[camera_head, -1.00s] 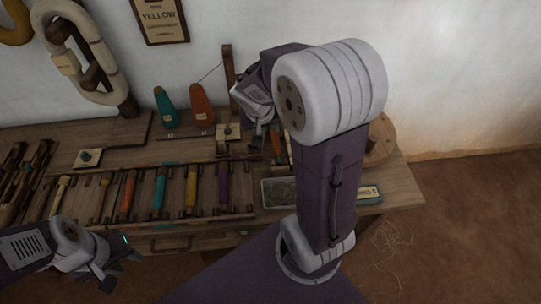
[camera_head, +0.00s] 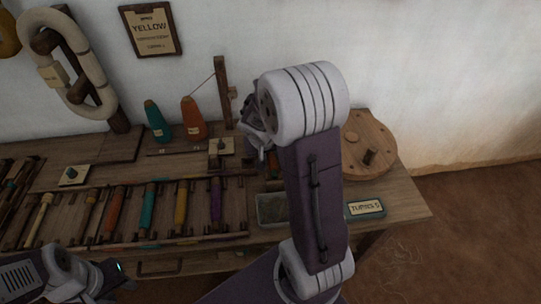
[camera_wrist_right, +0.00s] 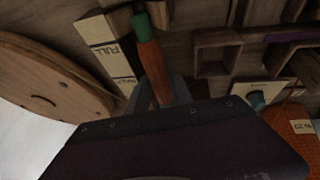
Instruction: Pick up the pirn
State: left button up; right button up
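An orange pirn with a green tip (camera_wrist_right: 150,58) shows in the right wrist view, beside a pale block marked FULL (camera_wrist_right: 108,45). My right gripper (camera_wrist_right: 162,92) has one finger on each side of its lower part; whether they press on it is not clear. In the head view my right gripper (camera_head: 258,132) is over the bench's right part, mostly hidden by my own arm. A bit of orange (camera_head: 273,165) shows below it. My left gripper (camera_head: 116,284) is near the bench's front left, empty, its fingers apart.
A rack holds several coloured pirns (camera_head: 147,207) along the bench front. Teal (camera_head: 157,122) and orange (camera_head: 193,118) cones stand behind. A grey tray (camera_head: 271,209), a TURNS sign (camera_head: 365,208) and a round wooden disc with a peg (camera_head: 369,140) are at the right.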

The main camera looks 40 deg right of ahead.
jog(key=shift+r, duration=0.15)
jog(key=shift+f+b, duration=0.3)
jog(key=shift+b, duration=0.1)
dwell(0.5)
grip_shut()
